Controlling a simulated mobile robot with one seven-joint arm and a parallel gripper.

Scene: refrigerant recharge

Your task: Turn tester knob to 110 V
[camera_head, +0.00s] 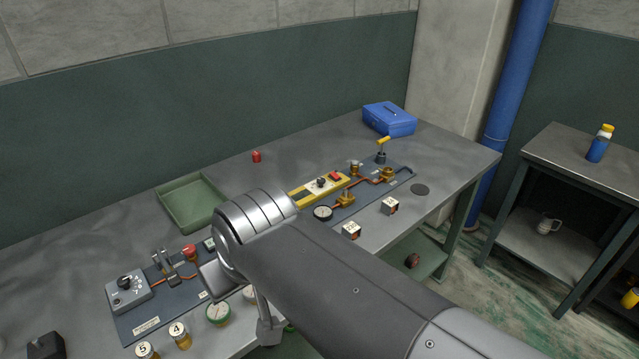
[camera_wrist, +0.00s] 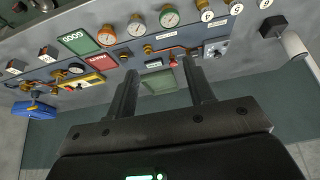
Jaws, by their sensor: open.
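Two devices with knobs are in view, and their scale labels are too small to read, so I cannot tell which is the tester. A yellow device (camera_head: 301,197) with a pale face, a black knob (camera_head: 320,183) and a red part lies on the right panel; it also shows in the wrist view (camera_wrist: 92,87). A grey box (camera_head: 137,299) with a black dial knob (camera_head: 124,282) sits on the left panel; it also shows in the wrist view (camera_wrist: 216,49). My gripper (camera_wrist: 160,68) is open and empty, above the bench between them.
A green tray (camera_head: 172,201) and a small red object (camera_head: 256,157) stand behind the panels. A blue case (camera_head: 389,120) is at the back right. The rear bench is mostly clear.

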